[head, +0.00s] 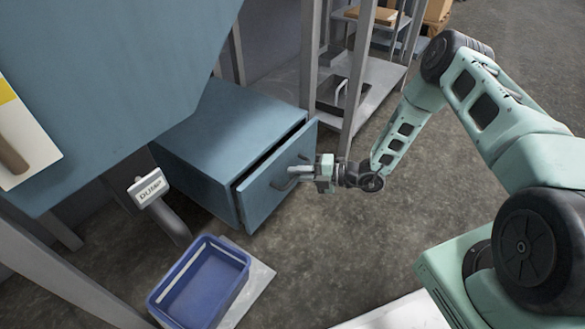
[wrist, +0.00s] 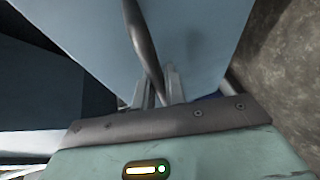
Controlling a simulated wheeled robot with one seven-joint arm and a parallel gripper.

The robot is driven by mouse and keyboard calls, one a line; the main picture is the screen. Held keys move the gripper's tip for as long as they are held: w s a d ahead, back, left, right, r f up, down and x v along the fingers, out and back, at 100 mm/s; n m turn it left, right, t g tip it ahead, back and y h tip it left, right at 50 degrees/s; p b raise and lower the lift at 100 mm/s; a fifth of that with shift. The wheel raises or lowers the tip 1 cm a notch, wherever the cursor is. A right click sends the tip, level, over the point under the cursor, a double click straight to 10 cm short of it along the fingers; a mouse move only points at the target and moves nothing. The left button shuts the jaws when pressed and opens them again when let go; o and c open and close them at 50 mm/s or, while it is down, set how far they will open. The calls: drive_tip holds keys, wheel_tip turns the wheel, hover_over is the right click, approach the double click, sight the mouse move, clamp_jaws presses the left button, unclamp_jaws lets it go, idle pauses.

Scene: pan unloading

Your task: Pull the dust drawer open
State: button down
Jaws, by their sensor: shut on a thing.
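The dust drawer (head: 277,174) is a blue front panel on a blue cabinet (head: 225,130). In the head view a dark gap shows along the top and left side of the panel, so it stands a little out from the cabinet. A grey bar handle (head: 287,181) is on the panel. In the wrist view the handle (wrist: 143,45) runs down between the fingers (wrist: 160,90) in front of the blue panel. The drawer's inside is hidden.
Grey shelving (head: 375,85) with boxes stands behind. The floor in front of the drawer (head: 320,245) is clear.

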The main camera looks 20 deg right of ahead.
drive_tip(key=s+d+p, duration=0.4)
drive_tip(key=s+d, duration=0.5)
drive_tip(key=s, duration=0.4)
drive_tip(key=s+d+p, duration=0.4)
drive_tip(key=s+d, duration=0.6)
drive_tip(key=s, duration=0.3)
drive_tip(key=c, duration=1.5)
unclamp_jaws()
drive_tip(key=shift+o, duration=0.2)
drive_tip(key=p+v, duration=0.3)
drive_tip(key=v, duration=1.4)
drive_tip(key=shift+s+p, duration=0.15)
drive_tip(key=shift+p, duration=0.2)
drive_tip(key=shift+d+r, duration=0.1)
drive_tip(key=shift+r, duration=0.05)
